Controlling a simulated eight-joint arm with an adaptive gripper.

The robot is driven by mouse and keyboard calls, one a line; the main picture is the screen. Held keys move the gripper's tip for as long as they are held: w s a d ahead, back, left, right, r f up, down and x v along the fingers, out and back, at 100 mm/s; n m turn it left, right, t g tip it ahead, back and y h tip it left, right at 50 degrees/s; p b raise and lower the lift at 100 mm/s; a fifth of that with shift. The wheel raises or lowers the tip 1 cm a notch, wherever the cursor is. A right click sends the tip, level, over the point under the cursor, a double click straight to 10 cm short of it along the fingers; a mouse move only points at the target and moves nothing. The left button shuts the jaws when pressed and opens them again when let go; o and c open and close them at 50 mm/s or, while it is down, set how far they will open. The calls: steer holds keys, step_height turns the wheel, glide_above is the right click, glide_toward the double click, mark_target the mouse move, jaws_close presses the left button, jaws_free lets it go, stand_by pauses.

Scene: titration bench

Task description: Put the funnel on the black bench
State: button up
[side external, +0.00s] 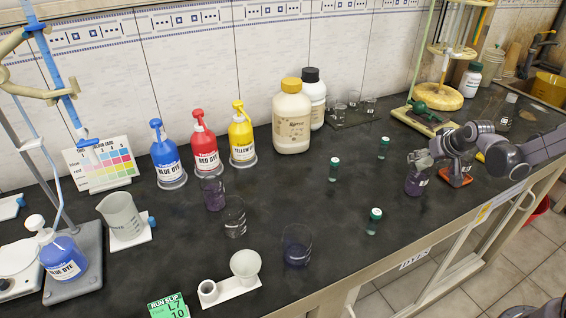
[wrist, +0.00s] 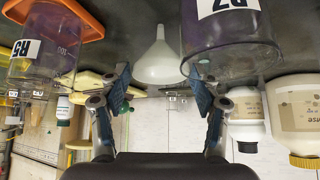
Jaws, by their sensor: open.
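The white funnel (wrist: 160,64) shows in the wrist view between the fingertips of my gripper (wrist: 159,76). That picture is upside down, so its wide mouth faces up and its spout points down. My gripper is open, one finger on each side of the funnel. I cannot tell whether the fingers touch it or what bears it. In the side view my gripper (side external: 430,157) is over the right part of the black bench (side external: 330,215), and a pale shape at its fingertips may be the funnel.
A labelled beaker with purple liquid (side external: 417,181) stands close by my gripper, large in the wrist view (wrist: 230,40). An orange base (side external: 455,177) is beside it. Small green-capped vials (side external: 374,222) stand to the left. Bare bench lies around the vials.

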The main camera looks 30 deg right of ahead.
steer(key=shift+x, duration=2.7)
steer(key=c, duration=0.7)
steer(key=shift+r, duration=0.2)
